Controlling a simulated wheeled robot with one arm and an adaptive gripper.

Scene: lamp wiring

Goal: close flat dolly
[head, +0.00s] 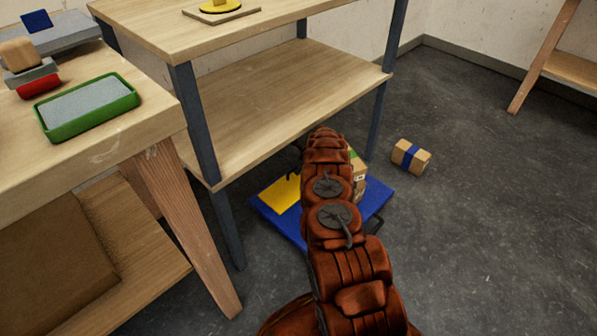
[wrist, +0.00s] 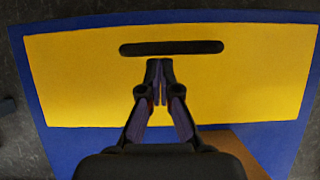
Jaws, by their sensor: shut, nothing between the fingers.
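The flat dolly is a low blue platform (head: 380,195) on the floor beside the shelf unit, partly hidden behind my arm. A yellow panel (head: 279,194) lies on its left part. In the wrist view the yellow panel (wrist: 70,85) fills most of the picture, with the blue deck (wrist: 60,150) around it. A dark, long bar or slot (wrist: 171,48) runs across the panel; I cannot tell which. My gripper (wrist: 160,62) is shut and empty, its tips just below the dark bar in the picture. Whether they touch the panel is unclear.
A cardboard box with green tape (head: 358,170) stands on the dolly, half hidden by my arm. A box with a blue band (head: 411,157) lies on the floor to the right. The shelf unit's leg (head: 228,230) and the workbench leg (head: 185,215) stand left.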

